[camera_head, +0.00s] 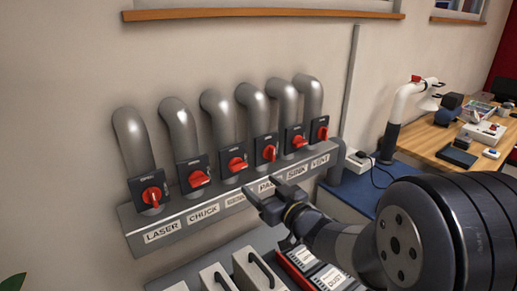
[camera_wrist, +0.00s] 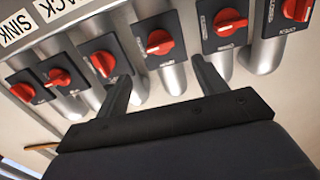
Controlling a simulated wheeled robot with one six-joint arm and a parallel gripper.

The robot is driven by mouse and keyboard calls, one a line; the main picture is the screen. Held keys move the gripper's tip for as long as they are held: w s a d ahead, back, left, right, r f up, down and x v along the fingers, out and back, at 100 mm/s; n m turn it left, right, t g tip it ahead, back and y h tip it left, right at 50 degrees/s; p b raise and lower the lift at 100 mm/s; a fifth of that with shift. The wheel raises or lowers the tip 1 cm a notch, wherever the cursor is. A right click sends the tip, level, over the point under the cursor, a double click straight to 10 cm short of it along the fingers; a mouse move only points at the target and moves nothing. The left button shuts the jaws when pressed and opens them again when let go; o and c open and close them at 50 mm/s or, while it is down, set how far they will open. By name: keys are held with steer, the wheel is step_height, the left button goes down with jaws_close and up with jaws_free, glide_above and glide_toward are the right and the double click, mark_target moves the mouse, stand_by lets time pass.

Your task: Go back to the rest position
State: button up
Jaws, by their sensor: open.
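My gripper (camera_head: 263,190) is open and empty, in front of the label strip (camera_head: 205,215) under a row of valves in the head view. In the wrist view its two fingers (camera_wrist: 160,75) stand apart, with no object between them. The valves have red handles on black plates, such as the leftmost handle (camera_head: 152,196) over the LASER label and the rightmost handle (camera_head: 322,133) over VENT. The fingers overlap the row in the wrist view, including one red handle (camera_wrist: 159,42); I cannot tell the gap. My gripper partly covers the middle labels.
Grey bent pipes (camera_head: 175,125) rise from the valves to the wall. Below the strip stand white boxes (camera_head: 215,278) with dark handles and a red-edged box (camera_head: 303,257). A wooden desk (camera_head: 430,143) with devices is at the right.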

mark_target(241, 169)
steer(key=p+x, duration=0.2)
steer(key=x, duration=0.7)
steer(key=shift+w+a, duration=0.4)
steer(key=shift+w, duration=0.05)
steer(key=shift+n+p, duration=0.3)
steer(key=shift+n, duration=0.3)
